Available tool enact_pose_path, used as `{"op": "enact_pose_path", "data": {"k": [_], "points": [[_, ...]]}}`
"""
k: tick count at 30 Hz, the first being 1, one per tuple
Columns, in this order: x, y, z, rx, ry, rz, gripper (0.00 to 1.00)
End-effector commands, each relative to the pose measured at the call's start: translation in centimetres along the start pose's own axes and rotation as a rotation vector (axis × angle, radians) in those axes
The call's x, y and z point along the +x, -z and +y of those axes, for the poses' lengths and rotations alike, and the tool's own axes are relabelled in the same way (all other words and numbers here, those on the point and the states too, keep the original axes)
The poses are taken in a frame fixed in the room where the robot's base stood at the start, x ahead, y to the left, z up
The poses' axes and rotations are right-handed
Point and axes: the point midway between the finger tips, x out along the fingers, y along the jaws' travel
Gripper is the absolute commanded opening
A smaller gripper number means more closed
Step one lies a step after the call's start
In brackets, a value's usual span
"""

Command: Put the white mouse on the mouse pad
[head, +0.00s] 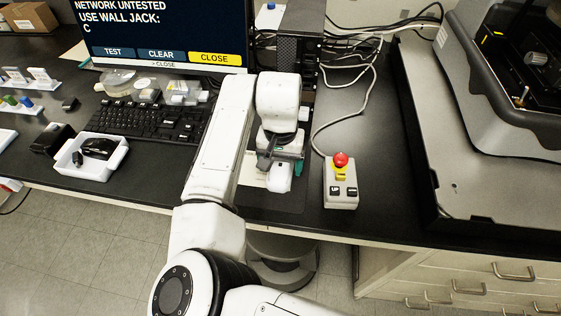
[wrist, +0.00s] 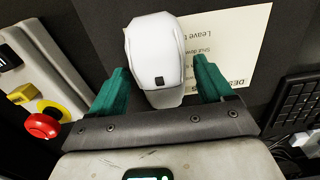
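The white mouse (head: 279,180) is below my gripper at the front of the desk; it also shows in the wrist view (wrist: 156,50). It overlaps the edge of a cream printed sheet (wrist: 235,40). The dark mouse pad (head: 262,200) appears under the mouse and sheet, with little contrast against the black desk. I cannot tell whether the mouse rests on it. My gripper (wrist: 162,75) is open, with a green finger on each side of the mouse and narrow gaps between. In the head view my arm hides part of the pad.
A control box with a red button (head: 341,160) stands right of the pad. A black keyboard (head: 147,120) lies to the left, beyond a white tray (head: 122,160) holding a black mouse. A monitor (head: 165,30) and loose cables are behind. A large instrument (head: 510,80) fills the right.

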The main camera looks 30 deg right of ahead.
Motion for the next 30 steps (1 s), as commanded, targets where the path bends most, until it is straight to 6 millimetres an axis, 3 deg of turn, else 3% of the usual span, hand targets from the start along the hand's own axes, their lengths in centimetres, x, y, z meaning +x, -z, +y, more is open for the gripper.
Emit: {"op": "enact_pose_path", "data": {"k": [13, 30], "points": [[-0.9, 0.1, 0.0, 0.0, -0.001, 0.002, 0.87], [-11.0, 0.1, 0.0, 0.001, 0.0, 0.001, 0.87]]}}
